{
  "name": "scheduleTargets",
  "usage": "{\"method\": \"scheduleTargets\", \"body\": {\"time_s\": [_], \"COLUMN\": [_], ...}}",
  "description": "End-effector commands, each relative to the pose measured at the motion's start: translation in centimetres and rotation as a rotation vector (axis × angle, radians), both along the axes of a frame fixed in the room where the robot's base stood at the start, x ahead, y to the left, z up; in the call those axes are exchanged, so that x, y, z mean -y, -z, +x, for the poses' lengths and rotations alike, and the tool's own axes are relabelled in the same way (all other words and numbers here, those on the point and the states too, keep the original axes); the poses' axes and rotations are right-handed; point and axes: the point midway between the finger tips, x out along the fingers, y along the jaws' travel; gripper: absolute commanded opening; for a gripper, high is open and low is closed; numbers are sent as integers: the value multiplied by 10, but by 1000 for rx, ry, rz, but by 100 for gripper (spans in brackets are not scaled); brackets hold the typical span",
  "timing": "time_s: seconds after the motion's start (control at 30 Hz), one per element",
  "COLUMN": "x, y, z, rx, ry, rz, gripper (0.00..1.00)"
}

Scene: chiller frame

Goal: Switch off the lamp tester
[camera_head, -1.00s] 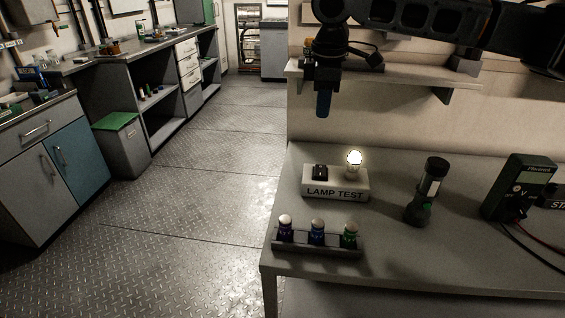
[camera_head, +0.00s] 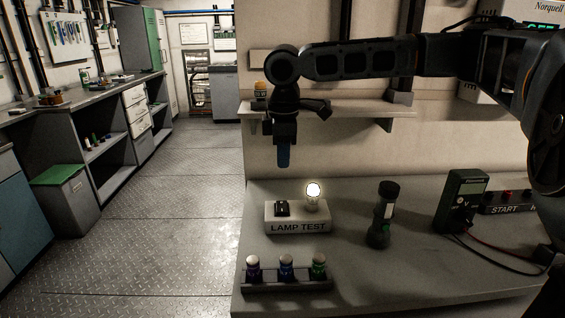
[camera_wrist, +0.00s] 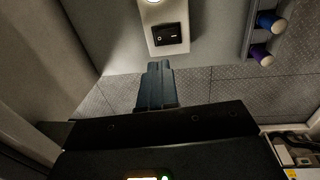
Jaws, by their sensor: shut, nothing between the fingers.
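The lamp tester (camera_head: 297,220) is a pale box marked LAMP TEST on the grey bench. Its bulb (camera_head: 313,190) glows at the box's right end. A black rocker switch (camera_head: 282,208) sits at the left end of its top. In the wrist view, the switch (camera_wrist: 171,38) lies just beyond my fingertips, on the pale top of the tester (camera_wrist: 151,14), with the lit bulb (camera_wrist: 153,2) at the picture's top edge. My gripper (camera_head: 284,165) points down above the tester, apart from it. Its blue fingers (camera_wrist: 160,66) are shut and empty.
A rack (camera_head: 287,286) with several small coloured bulbs stands in front of the tester. A flashlight (camera_head: 382,215) stands upright to its right, then a green multimeter (camera_head: 462,200) with leads. A wall shelf (camera_head: 345,106) is behind my arm.

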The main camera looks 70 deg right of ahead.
Motion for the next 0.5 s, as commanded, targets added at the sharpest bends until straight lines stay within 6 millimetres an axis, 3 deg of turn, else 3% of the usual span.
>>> {"method": "scheduleTargets", "body": {"time_s": [0.5], "x": [11], "y": [94], "z": [5], "rx": [0], "ry": [0], "rz": [-1], "gripper": [0]}}
